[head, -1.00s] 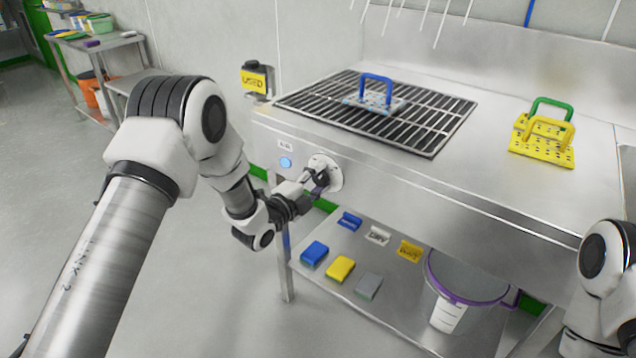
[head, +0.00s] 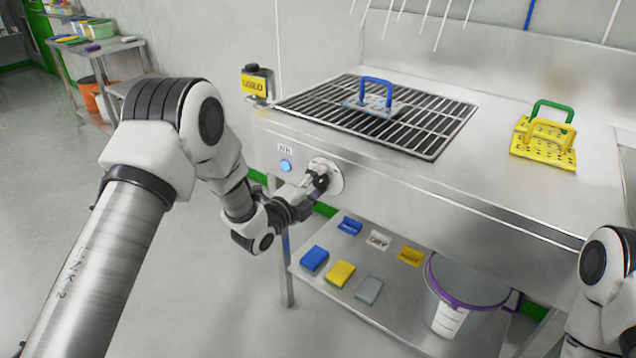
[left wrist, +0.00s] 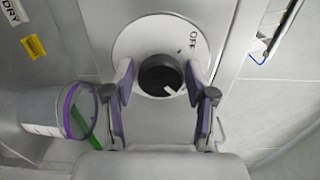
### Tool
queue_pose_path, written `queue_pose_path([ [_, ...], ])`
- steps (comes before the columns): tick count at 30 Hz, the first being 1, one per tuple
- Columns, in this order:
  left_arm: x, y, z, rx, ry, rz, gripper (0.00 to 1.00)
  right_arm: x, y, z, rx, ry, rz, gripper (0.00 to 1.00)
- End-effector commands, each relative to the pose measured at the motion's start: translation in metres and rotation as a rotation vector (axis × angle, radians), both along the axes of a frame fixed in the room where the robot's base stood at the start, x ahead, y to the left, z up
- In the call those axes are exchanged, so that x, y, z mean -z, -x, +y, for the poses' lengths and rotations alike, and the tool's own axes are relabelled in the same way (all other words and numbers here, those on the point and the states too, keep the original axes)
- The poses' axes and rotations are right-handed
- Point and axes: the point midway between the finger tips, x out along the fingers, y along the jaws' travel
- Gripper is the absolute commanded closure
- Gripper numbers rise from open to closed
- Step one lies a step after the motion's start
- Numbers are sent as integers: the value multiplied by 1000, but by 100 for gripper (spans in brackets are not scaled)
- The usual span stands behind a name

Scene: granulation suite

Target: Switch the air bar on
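A round black knob (left wrist: 160,75) with a white mark sits on a pale round plate (head: 333,169) on the bench's front panel. The plate has OFF printed on it in the left wrist view; the white mark points away from that word, toward the lower right. My left gripper (left wrist: 158,76) is at the knob, one finger either side. The fingers look parted with small gaps, and I cannot tell whether they touch it. A blue round light (head: 285,166) is left of the plate, below a small label (head: 285,149). Of my right arm only links show; its gripper is out of view.
A black grille (head: 420,135) with a blue-handled plate (head: 375,104) tops the bench. Yellow plates (head: 541,152) with handles stand right. The lower shelf (head: 392,312) holds sponges, tags and a bucket (head: 460,293).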

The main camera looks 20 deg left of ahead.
Motion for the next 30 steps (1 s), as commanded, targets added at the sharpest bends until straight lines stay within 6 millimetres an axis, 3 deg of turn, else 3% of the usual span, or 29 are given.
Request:
queue_pose_path([
  [12, -1, 7, 3, -1, 1, -1, 30, 0, 0, 0, 0, 0, 0, 60],
  [24, 0, 93, 35, -3, 6, 2, 30, 0, 0, 0, 0, 0, 0, 60],
  [30, 0, 112, 41, 0, 2, 0, 30, 0, 0, 0, 0, 0, 0, 60],
])
